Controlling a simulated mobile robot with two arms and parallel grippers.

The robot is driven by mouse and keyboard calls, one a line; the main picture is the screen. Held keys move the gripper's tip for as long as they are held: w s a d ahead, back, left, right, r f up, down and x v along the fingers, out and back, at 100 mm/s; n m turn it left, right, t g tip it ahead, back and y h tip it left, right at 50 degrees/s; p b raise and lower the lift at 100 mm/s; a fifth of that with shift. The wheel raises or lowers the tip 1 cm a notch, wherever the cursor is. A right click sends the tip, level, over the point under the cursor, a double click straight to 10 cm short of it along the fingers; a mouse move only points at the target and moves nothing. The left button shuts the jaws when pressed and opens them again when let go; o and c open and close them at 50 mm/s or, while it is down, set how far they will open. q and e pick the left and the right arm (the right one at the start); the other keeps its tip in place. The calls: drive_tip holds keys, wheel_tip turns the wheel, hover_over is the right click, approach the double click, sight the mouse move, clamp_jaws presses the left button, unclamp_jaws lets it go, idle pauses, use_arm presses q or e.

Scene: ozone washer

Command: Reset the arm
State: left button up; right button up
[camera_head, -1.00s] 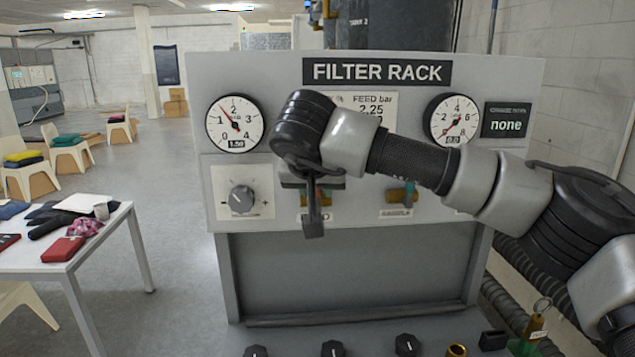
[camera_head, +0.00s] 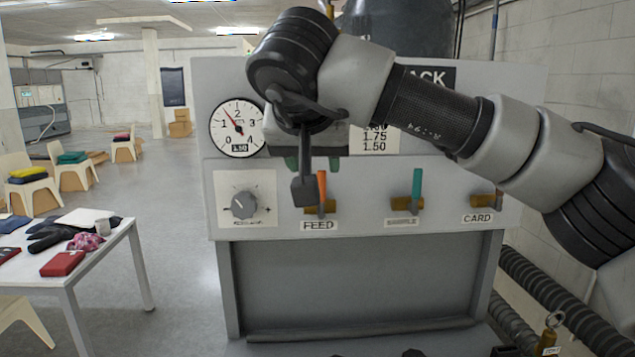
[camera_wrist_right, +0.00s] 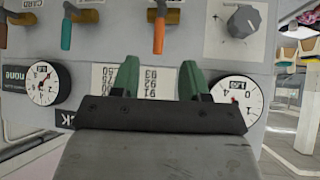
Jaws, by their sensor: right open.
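My right arm reaches in from the right in the head view, across the upper panel of the filter rack (camera_head: 265,262). My right gripper (camera_head: 312,163) is at its end, partly hidden behind the wrist. In the right wrist view its two green fingers (camera_wrist_right: 158,82) are spread apart with nothing between them. The gripper appears in front of the printed feed sheet (camera_head: 374,138). Below it are the orange feed handle (camera_head: 322,187) and the teal sample handle (camera_head: 417,184), both upright. The card valve (camera_head: 482,200) is partly hidden by my arm. My left gripper is out of view.
A gauge (camera_head: 237,128) and a dial knob (camera_head: 243,205) are left of the gripper. My arm hides the right gauge in the head view; it shows in the right wrist view (camera_wrist_right: 44,83). Ribbed hoses (camera_head: 560,300) run at right.

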drive_tip(key=shift+s+r, duration=0.3)
drive_tip(key=shift+r, duration=0.05)
